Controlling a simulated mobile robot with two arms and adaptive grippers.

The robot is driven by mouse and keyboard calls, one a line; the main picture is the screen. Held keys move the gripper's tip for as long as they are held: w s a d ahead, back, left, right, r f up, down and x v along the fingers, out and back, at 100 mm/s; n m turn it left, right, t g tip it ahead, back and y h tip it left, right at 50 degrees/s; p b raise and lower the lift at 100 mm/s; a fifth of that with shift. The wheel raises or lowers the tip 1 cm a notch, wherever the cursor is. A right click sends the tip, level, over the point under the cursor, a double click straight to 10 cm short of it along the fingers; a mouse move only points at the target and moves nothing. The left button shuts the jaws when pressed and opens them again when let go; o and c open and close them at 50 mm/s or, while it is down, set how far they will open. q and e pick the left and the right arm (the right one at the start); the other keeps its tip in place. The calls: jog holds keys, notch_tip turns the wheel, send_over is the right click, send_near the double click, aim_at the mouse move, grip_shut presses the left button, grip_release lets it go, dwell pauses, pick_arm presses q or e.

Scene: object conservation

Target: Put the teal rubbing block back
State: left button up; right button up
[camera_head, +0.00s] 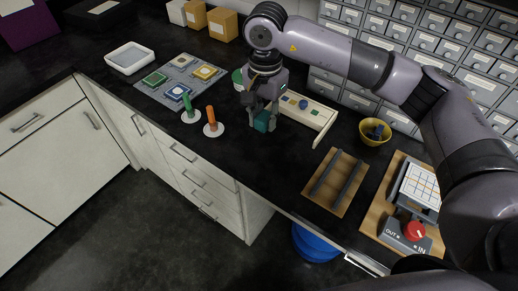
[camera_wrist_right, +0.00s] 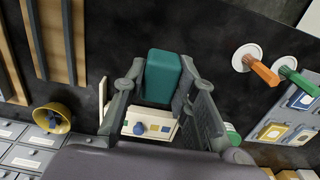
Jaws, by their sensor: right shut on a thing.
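My right gripper (camera_head: 264,117) is shut on the teal rubbing block (camera_head: 262,123) and points down over the dark worktop. In the wrist view the block (camera_wrist_right: 163,77) sits between both fingers (camera_wrist_right: 158,88). The cream rack (camera_head: 320,125), with coloured marks and a blue knob (camera_head: 303,104), lies just behind and to the right of the gripper. It also shows beyond the block in the wrist view (camera_wrist_right: 140,116). The gripper hides the rack's left part. I cannot tell whether the block touches the worktop. My left gripper is not in view.
Green (camera_head: 188,107) and orange (camera_head: 211,121) handled tools on white discs stand to the left, near a grey mat (camera_head: 178,72) with coloured tiles. A wooden board (camera_head: 336,181) with dark rails and a yellow bowl (camera_head: 375,131) lie right. Drawer cabinets (camera_head: 345,97) stand behind.

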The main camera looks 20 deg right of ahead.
jog(key=p, duration=0.2)
send_over(262, 159)
notch_tip(262, 159, down, 10)
jog(key=shift+r, duration=0.25)
notch_tip(262, 159, down, 4)
jog(key=shift+f+p, duration=0.15)
jog(key=shift+p, duration=0.4)
jog(key=shift+f, duration=0.1)
jog(key=o, duration=1)
jog(key=shift+d, duration=0.1)
